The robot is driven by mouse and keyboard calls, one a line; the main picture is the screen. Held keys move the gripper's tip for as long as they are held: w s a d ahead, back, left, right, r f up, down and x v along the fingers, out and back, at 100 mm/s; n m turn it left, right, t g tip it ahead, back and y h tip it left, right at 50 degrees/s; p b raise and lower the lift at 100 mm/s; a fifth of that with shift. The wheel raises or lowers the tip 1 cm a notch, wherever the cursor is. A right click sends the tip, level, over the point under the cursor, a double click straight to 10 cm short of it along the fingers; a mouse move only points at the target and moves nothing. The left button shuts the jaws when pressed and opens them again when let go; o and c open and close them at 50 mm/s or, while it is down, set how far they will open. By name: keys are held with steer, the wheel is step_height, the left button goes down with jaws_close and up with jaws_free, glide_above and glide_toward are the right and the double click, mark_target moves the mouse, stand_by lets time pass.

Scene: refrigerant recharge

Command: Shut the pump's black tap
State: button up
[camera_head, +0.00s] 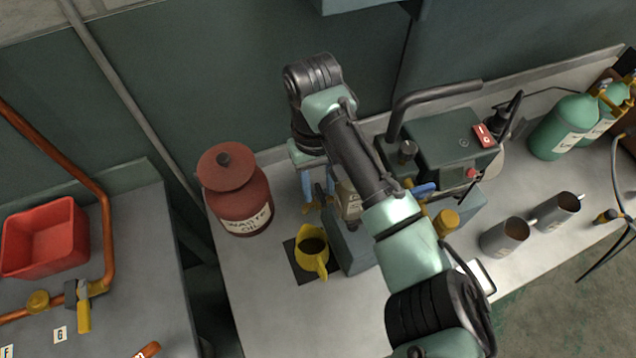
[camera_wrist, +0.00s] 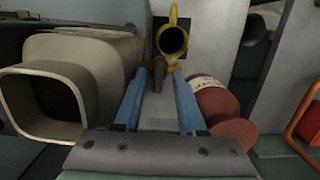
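The pump (camera_head: 440,135) is a dark green machine with a black carry handle, standing on the bench behind my arm. My gripper (camera_head: 318,200) points down at the pump's left end, above the yellow jug (camera_head: 312,252). In the wrist view my two blue fingers (camera_wrist: 158,90) are apart. A dark, narrow piece, which looks like the black tap (camera_wrist: 158,73), shows between them, with a gap on each side. I cannot tell whether it touches a finger. The yellow jug also shows beyond the fingertips (camera_wrist: 173,40). The tap is not clear in the head view.
A red waste oil can (camera_head: 238,195) stands close left of my gripper. A beige open-ended part (camera_wrist: 75,80) is close left in the wrist view. Two metal cups (camera_head: 505,236) and green cylinders (camera_head: 565,128) stand to the right. The jug sits on a black mat (camera_head: 290,262).

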mark_target(320, 191)
steer(key=shift+d, duration=0.15)
step_height(320, 191, up, 9)
steer(key=p, duration=0.9)
stand_by(0.4)
